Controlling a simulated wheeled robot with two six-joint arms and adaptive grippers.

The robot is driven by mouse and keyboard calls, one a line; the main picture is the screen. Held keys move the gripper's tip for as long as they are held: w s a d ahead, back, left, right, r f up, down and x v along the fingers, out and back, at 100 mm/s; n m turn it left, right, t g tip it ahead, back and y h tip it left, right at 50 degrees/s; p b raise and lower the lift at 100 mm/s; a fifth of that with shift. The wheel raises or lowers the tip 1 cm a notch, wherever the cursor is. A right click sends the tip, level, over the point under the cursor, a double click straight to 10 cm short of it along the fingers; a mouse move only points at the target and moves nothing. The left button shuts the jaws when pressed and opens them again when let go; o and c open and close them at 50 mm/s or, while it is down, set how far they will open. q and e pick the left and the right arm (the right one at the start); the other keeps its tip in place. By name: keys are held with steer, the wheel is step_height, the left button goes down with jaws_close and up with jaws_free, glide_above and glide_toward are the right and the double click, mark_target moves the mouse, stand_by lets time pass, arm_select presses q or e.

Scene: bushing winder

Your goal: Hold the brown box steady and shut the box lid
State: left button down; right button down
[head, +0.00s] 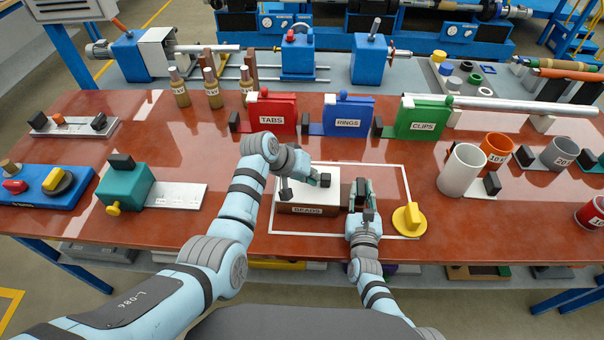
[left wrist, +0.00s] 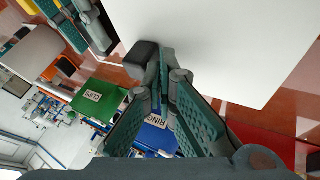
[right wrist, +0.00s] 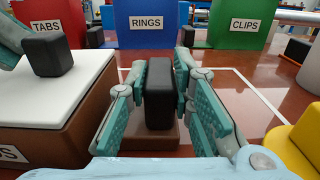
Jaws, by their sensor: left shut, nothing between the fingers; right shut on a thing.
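The brown box labelled BEADS (head: 308,210) stands inside a white outline on the table. Its white lid (head: 310,200) lies flat over the top, also seen in the right wrist view (right wrist: 50,98). A dark block (right wrist: 46,55) is on the lid's surface. My left gripper (head: 314,179) is shut and empty over the lid, its tips close beside a dark block (left wrist: 142,58) in the left wrist view; whether they touch is unclear. My right gripper (head: 362,192) is shut on the black handle (right wrist: 159,92) at the box's right side.
Red TABS (head: 272,113), blue RINGS (head: 348,116) and green CLIPS (head: 423,118) boxes stand behind. A yellow knob (head: 409,218) is close to the right gripper. White (head: 461,171) and orange (head: 496,148) cups stand further right. A teal block (head: 126,185) is at left.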

mark_target(294, 186)
steer(key=shift+f, duration=0.1)
arm_select(q)
steer(key=a, duration=0.2)
steer(key=a+r, duration=0.1)
steer(key=a, duration=0.2)
steer(key=shift+s+r, duration=0.1)
steer(key=shift+s, duration=0.05)
steer(key=v, duration=0.8)
steer(key=shift+r, duration=0.2)
arm_select(e)
steer(key=c, duration=1.3)
jaws_free()
arm_select(q)
steer(key=shift+s, duration=0.1)
